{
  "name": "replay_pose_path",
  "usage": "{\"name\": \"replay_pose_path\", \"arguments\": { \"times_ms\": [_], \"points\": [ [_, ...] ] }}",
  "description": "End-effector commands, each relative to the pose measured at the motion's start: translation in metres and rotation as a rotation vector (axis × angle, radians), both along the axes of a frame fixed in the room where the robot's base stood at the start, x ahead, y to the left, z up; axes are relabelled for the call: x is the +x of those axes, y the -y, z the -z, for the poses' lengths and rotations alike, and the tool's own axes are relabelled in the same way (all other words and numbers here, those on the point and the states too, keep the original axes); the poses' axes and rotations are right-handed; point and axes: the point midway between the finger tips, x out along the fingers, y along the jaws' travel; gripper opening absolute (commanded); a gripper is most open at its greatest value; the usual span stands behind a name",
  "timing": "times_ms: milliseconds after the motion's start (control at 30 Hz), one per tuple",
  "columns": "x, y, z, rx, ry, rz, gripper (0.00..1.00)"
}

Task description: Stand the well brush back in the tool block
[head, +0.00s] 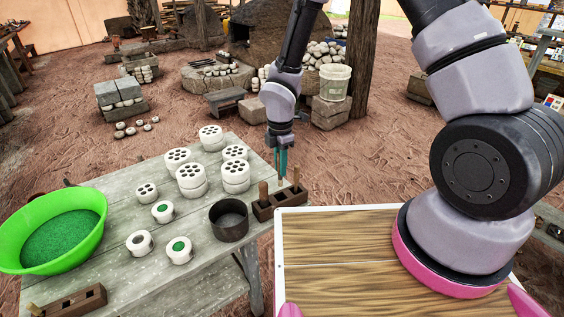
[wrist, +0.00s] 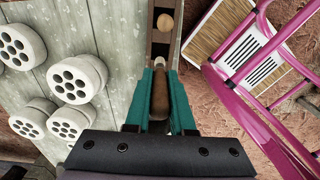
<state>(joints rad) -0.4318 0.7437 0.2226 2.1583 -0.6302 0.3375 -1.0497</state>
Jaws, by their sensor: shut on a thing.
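The tool block (head: 277,206) is a dark brown wooden block at the right edge of the grey table; it also shows in the wrist view (wrist: 160,50). My gripper (head: 281,172) has teal fingers and points down over the block. In the wrist view my gripper (wrist: 160,85) is shut on a slim brown wooden handle, taken as the well brush (wrist: 158,112). A pale end of it shows below the fingers in the head view (head: 281,184). I cannot tell whether its lower end is inside a slot. A wooden handle (head: 263,190) stands in the block beside my gripper.
White holed clay pieces (head: 191,175) stand stacked on the table (head: 120,205), left of the block. A dark round pot (head: 229,221) is close to the block. A green basin (head: 52,232) and a second slotted block (head: 75,303) lie further left.

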Motion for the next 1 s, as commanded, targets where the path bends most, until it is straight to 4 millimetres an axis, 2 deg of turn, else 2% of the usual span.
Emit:
{"name": "replay_pose_path", "arguments": {
  "times_ms": [533, 1000],
  "points": [
    [0.0, 0.0, 0.048, -0.002, -0.001, 0.002, 0.0],
    [0.0, 0.0, 0.057, 0.0, 0.0, 0.002, 0.0]
  ]
}}
